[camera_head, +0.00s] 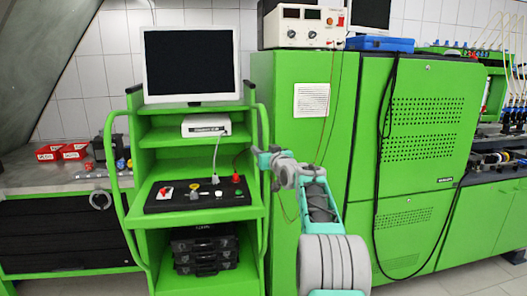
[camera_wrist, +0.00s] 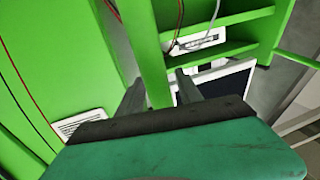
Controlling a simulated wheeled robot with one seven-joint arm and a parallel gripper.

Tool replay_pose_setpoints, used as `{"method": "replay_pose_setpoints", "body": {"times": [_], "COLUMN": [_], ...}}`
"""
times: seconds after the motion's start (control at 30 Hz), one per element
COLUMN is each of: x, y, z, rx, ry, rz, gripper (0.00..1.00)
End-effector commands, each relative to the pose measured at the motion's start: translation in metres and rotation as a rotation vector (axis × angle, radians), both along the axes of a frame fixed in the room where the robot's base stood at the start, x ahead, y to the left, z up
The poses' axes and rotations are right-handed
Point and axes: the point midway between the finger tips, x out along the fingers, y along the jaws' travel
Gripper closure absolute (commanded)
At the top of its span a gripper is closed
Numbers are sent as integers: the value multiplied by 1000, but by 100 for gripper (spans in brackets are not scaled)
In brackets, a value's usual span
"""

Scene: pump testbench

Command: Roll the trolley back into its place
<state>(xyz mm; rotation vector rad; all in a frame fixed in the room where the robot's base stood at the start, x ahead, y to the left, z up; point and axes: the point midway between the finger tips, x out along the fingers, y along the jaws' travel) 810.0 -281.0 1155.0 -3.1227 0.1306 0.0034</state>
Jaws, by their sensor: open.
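The green trolley (camera_head: 205,222) stands left of the tall green cabinet in the head view. It carries a monitor (camera_head: 192,62) on top, a white box (camera_head: 206,126) and a black control panel (camera_head: 198,193) on its shelves. A curved handle runs down each side. My gripper (camera_head: 266,158) is at the trolley's right handle (camera_head: 263,122), about halfway up. In the wrist view, a green bar of the trolley (camera_wrist: 146,45) passes between the two open fingers of my gripper (camera_wrist: 158,95). Whether either finger touches the bar cannot be told.
The tall green cabinet (camera_head: 300,145) stands close on the trolley's right, with a power supply (camera_head: 304,26) on top and loose cables hanging down its front. A workbench (camera_head: 50,177) with red boxes (camera_head: 62,151) is on the left. Some floor shows at bottom right.

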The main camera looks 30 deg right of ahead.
Motion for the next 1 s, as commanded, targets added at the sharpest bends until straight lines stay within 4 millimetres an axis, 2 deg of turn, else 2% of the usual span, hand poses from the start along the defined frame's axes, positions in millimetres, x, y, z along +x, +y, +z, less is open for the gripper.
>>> {"method": "replay_pose_setpoints", "body": {"times": [0.17, 0.7, 1.0], "x": [-9, -70, -78], "y": [0, 4, 5], "z": [1, -1, -1], "rx": [-1, 0, 0], "ry": [-2, 0, 1], "rz": [0, -3, -2], "gripper": [58, 58, 58]}}
